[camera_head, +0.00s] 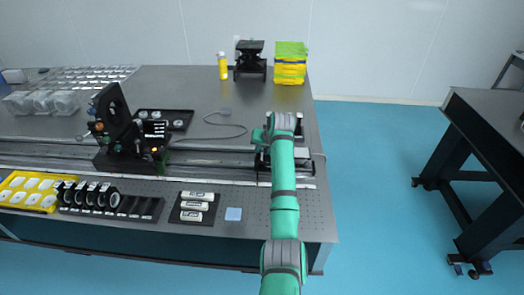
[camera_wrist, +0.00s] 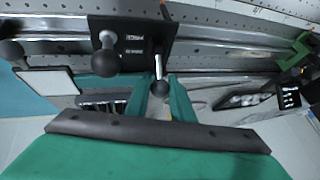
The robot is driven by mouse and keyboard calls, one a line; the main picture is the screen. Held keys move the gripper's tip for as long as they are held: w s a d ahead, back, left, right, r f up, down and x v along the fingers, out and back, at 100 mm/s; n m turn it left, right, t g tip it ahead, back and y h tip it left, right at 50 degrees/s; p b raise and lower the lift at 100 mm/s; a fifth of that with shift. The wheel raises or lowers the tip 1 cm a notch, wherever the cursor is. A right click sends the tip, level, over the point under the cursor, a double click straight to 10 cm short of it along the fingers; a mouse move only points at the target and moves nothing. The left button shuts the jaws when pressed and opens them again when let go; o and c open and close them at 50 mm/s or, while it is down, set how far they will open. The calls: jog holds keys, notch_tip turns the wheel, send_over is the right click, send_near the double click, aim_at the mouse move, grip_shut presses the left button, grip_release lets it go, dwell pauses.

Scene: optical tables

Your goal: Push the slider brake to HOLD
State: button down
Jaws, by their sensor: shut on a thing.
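In the wrist view a black plate (camera_wrist: 133,36) carries two small white labels, too small to read surely. A short metal lever with a black ball knob (camera_wrist: 160,87) stands at the plate's right edge. My gripper (camera_wrist: 165,92) has its green fingers on either side of this lever and is shut on it. A larger black ball knob (camera_wrist: 106,63) stands left of the fingers. In the head view my gripper (camera_head: 262,136) is over the slider (camera_head: 303,154) at the rail's right end. My arm hides much of the slider and the lever there.
The rail (camera_head: 215,162) runs along the table. A black optic mount (camera_head: 125,140) with knobs stands on it at left. Yellow boxes (camera_head: 290,70) stand at the back. Another table (camera_head: 490,120) is at right.

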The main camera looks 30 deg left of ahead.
dwell(0.4)
jog(key=c, duration=1.5)
grip_release()
jog(key=shift+c, duration=0.2)
jog(key=v, duration=1)
jog(key=shift+r, duration=0.35)
jog(key=shift+d, duration=0.15)
